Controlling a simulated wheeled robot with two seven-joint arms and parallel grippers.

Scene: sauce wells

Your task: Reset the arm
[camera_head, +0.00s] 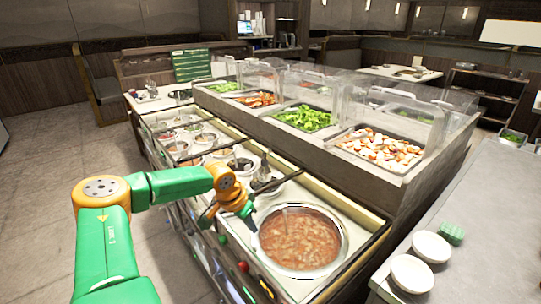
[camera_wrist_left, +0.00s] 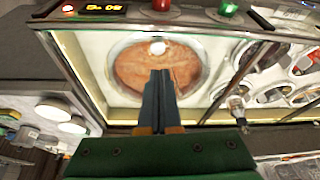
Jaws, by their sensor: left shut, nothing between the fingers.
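My left arm comes in from the left in the head view, green with orange joints. My left gripper (camera_head: 247,213) is at the left edge of a large round pot of reddish-brown soup (camera_head: 300,240), above the counter. Its fingers are shut with nothing between them. In the left wrist view the closed dark fingers (camera_wrist_left: 160,75) overlap the soup pot (camera_wrist_left: 185,65) in the picture; the exact height above it is hard to tell. My right gripper is not in view.
Several small sauce wells (camera_head: 204,138) line the counter behind the pot. Clear-covered food trays (camera_head: 303,118) stand on a raised shelf to the right. White bowls (camera_head: 412,273) and a green sponge-like block (camera_head: 451,233) sit on the right counter. Floor at left is free.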

